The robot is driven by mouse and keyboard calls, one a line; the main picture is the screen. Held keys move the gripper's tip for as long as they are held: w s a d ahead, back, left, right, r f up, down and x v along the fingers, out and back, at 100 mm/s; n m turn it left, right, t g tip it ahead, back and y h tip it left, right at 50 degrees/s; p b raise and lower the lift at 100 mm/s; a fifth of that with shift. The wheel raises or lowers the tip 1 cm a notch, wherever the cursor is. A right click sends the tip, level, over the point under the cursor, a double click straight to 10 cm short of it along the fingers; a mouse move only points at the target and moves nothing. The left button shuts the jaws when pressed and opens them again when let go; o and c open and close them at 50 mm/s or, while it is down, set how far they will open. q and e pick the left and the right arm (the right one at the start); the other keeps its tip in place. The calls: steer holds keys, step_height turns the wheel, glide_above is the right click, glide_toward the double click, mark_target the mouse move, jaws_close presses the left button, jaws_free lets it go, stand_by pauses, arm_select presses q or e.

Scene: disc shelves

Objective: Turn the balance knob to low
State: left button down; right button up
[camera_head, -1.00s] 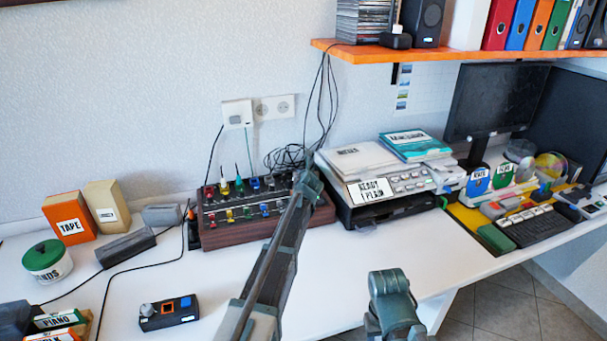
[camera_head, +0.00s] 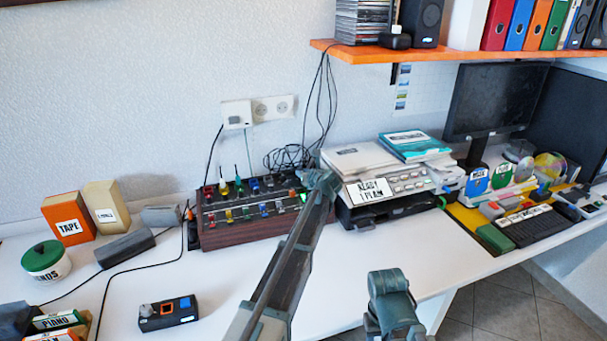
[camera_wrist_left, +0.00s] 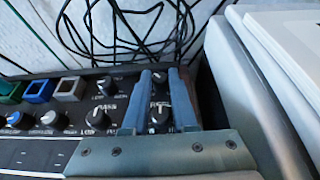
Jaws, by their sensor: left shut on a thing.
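The mixer (camera_head: 240,236), a dark panel with wooden sides and rows of coloured knobs and buttons, stands against the wall. My left gripper (camera_head: 320,181) is at its right end. In the left wrist view the fingers of my left gripper (camera_wrist_left: 161,76) stand close together over the rightmost knob column. An upper dark knob (camera_wrist_left: 160,77) lies between the fingertips, and a lower knob (camera_wrist_left: 159,115) shows in the gap below it. The gripper is shut on a knob. The label between these knobs is mostly covered, so I cannot read the knob's name. A "BASS" label shows to the left.
A printer (camera_head: 375,212) with papers stands close to the mixer's right end. Black cables (camera_head: 285,158) lie coiled behind the mixer. A small dark box (camera_head: 168,313) with a knob and buttons is at the front left. The white desk (camera_head: 225,275) before the mixer is mostly clear.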

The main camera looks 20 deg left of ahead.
arm_select(q)
steer(key=c, duration=1)
jaws_free()
steer(key=p+v, duration=0.5)
steer(key=v, duration=0.8)
steer(key=shift+r, duration=0.15)
steer(key=shift+s+d, duration=0.3)
steer(key=shift+s+a, duration=0.1)
steer(key=shift+a, duration=0.05)
steer(key=shift+w, duration=0.2)
steer(key=b+x, duration=0.5)
steer(key=x, duration=0.8)
steer(key=shift+w+a+f, duration=0.15)
steer(key=shift+w+f, duration=0.05)
